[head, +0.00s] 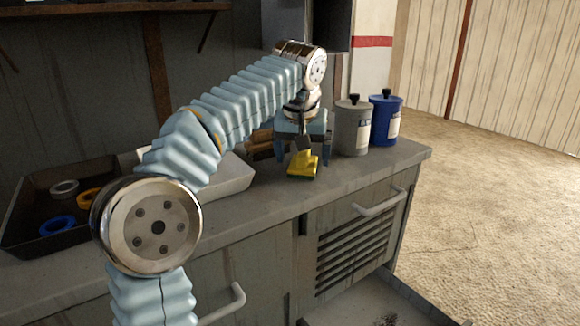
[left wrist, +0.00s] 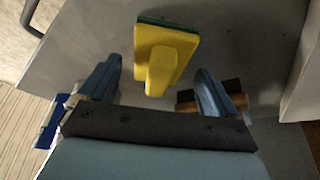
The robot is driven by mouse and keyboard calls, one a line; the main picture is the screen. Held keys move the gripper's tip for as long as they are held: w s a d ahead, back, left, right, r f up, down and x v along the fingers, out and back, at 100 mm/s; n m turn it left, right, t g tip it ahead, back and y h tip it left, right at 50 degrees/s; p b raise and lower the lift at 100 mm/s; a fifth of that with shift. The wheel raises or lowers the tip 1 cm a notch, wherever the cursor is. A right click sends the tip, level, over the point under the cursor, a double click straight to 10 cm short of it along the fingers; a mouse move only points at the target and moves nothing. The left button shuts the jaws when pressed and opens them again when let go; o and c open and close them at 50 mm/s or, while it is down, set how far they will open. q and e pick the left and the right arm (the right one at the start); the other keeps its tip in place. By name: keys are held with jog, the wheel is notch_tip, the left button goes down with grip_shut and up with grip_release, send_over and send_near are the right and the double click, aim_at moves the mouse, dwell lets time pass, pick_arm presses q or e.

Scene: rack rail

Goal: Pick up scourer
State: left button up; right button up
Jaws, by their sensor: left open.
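The scourer (head: 302,165) is yellow with a dark green pad and lies on the grey counter near its front edge. In the left wrist view the scourer (left wrist: 163,55) shows its yellow body and raised grip, just beyond and between the fingers. My left gripper (head: 302,160) reaches down over the counter at the scourer, with its fingers apart on either side. In the left wrist view the left gripper (left wrist: 158,85) is open, and neither finger visibly touches the scourer. My right gripper is in neither view.
A grey canister (head: 352,128) and a blue canister (head: 385,120) stand right of the gripper. A white tray (head: 236,176) and a dark tray (head: 28,210) with several rings stand left. A brown object (head: 260,144) lies behind the gripper. The counter's front right is clear.

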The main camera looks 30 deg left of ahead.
pick_arm(q)
jog(key=shift+w+f, duration=0.1)
jog(key=shift+f, duration=0.1)
jog(key=c, duration=1.2)
jog(key=shift+d+r, duration=0.1)
jog(key=shift+r, duration=0.5)
jog(key=shift+c, duration=0.2)
jog(key=s+d+r, duration=0.8)
jog(key=s+r, duration=0.3)
jog(key=shift+d+r, duration=0.2)
jog(key=shift+r, duration=0.2)
